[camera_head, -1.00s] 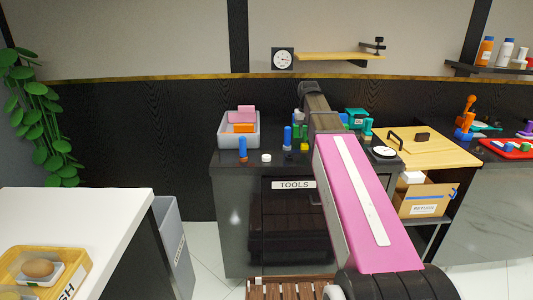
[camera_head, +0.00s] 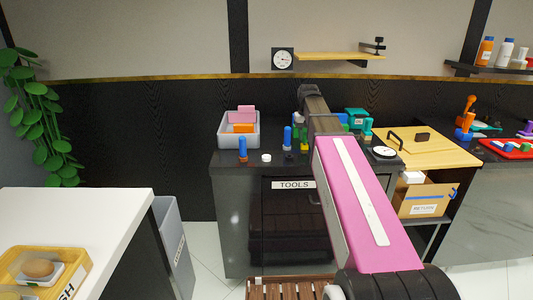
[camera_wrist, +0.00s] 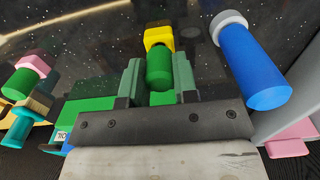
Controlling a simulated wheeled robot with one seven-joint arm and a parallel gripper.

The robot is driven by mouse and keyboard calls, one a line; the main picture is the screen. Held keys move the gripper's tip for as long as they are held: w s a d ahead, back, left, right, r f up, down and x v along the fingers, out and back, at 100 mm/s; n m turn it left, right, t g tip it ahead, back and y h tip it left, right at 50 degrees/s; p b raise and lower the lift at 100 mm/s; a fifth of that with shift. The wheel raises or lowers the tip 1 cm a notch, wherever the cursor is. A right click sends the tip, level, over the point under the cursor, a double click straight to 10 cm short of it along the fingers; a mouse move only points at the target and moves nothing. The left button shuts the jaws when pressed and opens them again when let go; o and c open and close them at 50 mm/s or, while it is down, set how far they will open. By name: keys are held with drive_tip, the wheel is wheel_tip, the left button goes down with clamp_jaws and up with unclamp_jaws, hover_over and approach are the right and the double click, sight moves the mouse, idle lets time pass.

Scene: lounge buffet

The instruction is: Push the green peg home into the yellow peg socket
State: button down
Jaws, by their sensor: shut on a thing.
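The green peg (camera_wrist: 159,72) stands between the two grey-green fingers of my gripper (camera_wrist: 158,76) in the wrist view. My gripper is shut on it. The yellow peg socket (camera_wrist: 158,37) is at the peg's far end, in line with it. The peg's end meets the socket, but how deep it sits is hidden. In the head view the yellow socket (camera_head: 304,147) is on the dark counter below my gripper, and my arm hides part of this area.
A blue peg in a grey socket (camera_wrist: 252,65) stands close to the right in the wrist view. In the head view, another blue peg (camera_head: 242,147), a white ring (camera_head: 266,157) and a grey bin (camera_head: 222,136) are to the left. A white scale (camera_head: 384,153) is right.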

drive_tip(key=shift+f, duration=0.5)
idle(0.4)
drive_tip(key=c, duration=0.8)
unclamp_jaws()
drive_tip(key=c, duration=0.3)
drive_tip(key=shift+r, duration=0.1)
drive_tip(key=shift+r, duration=3.4)
drive_tip(key=shift+s, duration=0.1)
